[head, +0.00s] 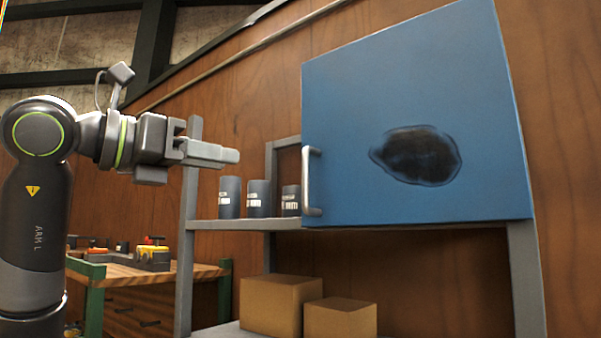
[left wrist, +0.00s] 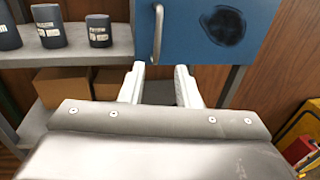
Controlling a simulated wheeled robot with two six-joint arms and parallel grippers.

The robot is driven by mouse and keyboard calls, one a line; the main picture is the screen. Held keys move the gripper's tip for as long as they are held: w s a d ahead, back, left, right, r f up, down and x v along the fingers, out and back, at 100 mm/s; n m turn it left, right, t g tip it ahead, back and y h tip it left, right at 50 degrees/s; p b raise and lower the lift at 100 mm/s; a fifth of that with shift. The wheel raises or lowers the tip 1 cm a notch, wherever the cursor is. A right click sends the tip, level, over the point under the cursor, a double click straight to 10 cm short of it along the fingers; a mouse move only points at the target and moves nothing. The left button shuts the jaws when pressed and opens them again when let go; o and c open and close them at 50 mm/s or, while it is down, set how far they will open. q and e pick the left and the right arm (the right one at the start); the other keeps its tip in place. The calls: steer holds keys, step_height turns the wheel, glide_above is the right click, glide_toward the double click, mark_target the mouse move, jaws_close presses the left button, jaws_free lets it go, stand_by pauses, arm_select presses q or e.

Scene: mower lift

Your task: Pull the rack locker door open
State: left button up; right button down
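The blue rack locker door (head: 410,90) is at the right in the head view and looks shut. It has a dark smudge on its face and a silver upright bar handle (head: 311,181) near its left edge. The door (left wrist: 190,35) and handle (left wrist: 157,33) also show at the top of the left wrist view. My left gripper (head: 236,156) is left of the handle in the head view, apart from it and empty. In the left wrist view its two fingers (left wrist: 160,68) are spread, with the handle ahead of the gap. My right gripper is out of view.
Several dark grey canisters (head: 259,198) stand on the rack shelf (head: 240,224) left of the locker. Cardboard boxes (head: 281,304) sit on the lower shelf. A workbench (head: 185,272) stands at the left behind the rack. A grey rack post (head: 187,260) rises beside my left gripper.

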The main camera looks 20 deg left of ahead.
mark_target(303, 173)
arm_select(q)
steer(key=p+x, duration=0.6)
steer(key=x, duration=1.1)
steer(key=shift+w+a+r+p, duration=0.15)
steer(key=shift+w+p, duration=0.1)
steer(key=shift+p, duration=0.15)
jaws_close()
